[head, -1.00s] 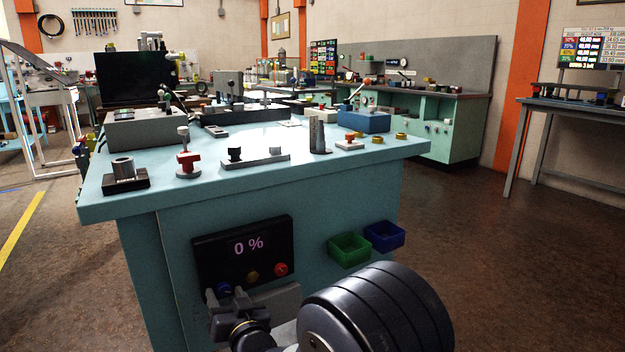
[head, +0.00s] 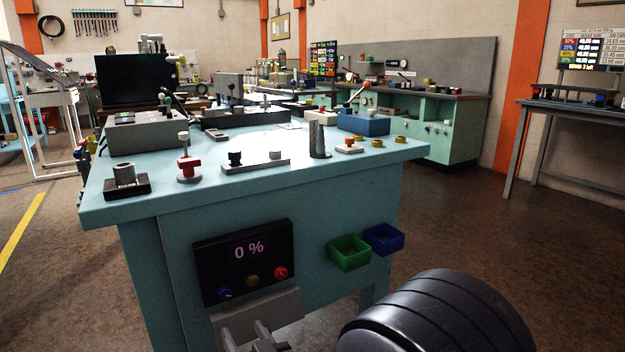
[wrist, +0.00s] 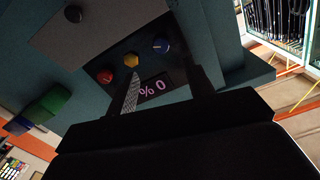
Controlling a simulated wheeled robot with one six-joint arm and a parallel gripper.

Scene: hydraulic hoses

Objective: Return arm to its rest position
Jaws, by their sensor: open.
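My gripper (head: 247,338) is at the bottom edge of the head view, below the control panel and partly cut off by the frame. Its two fingers are apart with nothing between them. In the wrist view my gripper (wrist: 166,88) shows as two dark fingers pointing toward the bench front. In the wrist view the panel (wrist: 120,60) appears upside down beyond the fingers. My dark, rounded arm link fills the lower right of the head view.
A green bin (head: 349,254) and a blue bin (head: 384,239) hang on the bench front, right of the panel. The teal bench top (head: 285,190) holds several fixtures. Brown floor (head: 480,225) is open to the right. A grey table (head: 560,108) stands far right.

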